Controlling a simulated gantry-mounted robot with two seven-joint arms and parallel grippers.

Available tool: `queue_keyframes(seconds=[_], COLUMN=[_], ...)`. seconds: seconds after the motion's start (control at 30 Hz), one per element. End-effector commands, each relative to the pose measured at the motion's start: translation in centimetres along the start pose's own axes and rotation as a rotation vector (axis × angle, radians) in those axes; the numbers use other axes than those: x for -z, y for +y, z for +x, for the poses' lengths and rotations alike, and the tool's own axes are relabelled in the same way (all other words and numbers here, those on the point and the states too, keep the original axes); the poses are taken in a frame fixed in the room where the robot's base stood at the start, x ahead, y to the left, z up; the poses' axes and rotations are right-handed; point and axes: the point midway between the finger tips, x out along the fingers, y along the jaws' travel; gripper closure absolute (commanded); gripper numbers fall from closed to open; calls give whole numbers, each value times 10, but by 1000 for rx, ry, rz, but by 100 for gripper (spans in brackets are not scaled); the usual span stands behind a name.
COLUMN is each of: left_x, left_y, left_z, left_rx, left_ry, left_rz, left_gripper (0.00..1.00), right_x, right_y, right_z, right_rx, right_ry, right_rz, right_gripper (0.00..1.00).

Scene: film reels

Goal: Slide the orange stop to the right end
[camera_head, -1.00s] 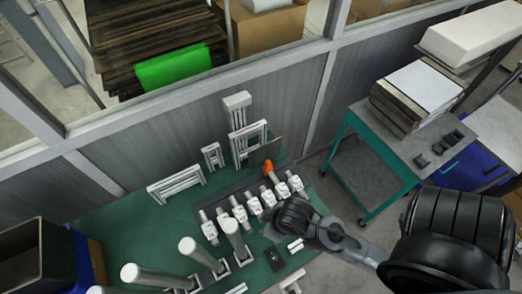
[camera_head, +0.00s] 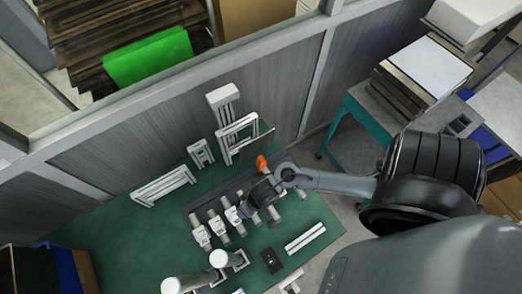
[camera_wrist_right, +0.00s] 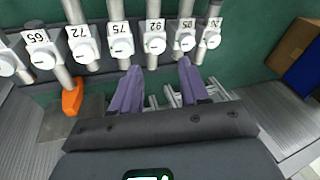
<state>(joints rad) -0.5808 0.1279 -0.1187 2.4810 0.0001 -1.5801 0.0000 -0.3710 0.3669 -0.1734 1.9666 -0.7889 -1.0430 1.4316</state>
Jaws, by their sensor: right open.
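The orange stop (camera_head: 262,163) stands at the back of the row of white numbered pieces, near its right end in the head view. It also shows in the right wrist view (camera_wrist_right: 72,98), left of my fingers. My right gripper (camera_head: 248,203) is over the row, in front of the stop and apart from it. In the right wrist view its two purple fingers (camera_wrist_right: 160,78) are spread with nothing between them, pointing towards the white pieces marked 75, 92 and 95 (camera_wrist_right: 154,45). My arm hides part of the row in the head view. My left gripper is not in view.
White frames (camera_head: 163,187) stand along the back of the green table (camera_head: 130,225). Large pale cylinders (camera_head: 187,283) stand at the front. A dark thin plate (camera_head: 257,146) rises behind the stop. A teal cart (camera_head: 370,120) stands to the right.

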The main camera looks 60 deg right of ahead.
Motion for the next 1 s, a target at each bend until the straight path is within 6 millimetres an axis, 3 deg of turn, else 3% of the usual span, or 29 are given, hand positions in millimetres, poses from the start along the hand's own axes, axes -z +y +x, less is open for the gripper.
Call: queue_keyframes(seconds=[0.03, 0.13, 0.2, 0.3, 0.4, 0.5, 0.67, 1.0], left_x=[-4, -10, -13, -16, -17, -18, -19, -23], left_y=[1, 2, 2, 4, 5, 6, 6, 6], left_z=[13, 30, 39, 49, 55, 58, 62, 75], left_rx=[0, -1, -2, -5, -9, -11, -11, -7], left_ry=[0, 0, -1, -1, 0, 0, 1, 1], left_rz=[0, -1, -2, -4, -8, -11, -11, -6], left_gripper=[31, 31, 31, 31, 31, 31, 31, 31], right_x=[3, 18, 38, 72, 102, 123, 134, 124], right_y=[28, 93, 136, 181, 207, 221, 230, 244], right_z=[27, 55, 58, 48, 36, 26, 25, 72], right_rx=[-22, -88, -148, -216, -259, -282, -294, -295], right_ry=[-46, -151, -197, -213, -200, -180, -168, -167], right_rz=[21, 97, 146, 192, 214, 221, 226, 226], right_gripper=[55, 55, 55, 55, 55, 55, 55, 55])
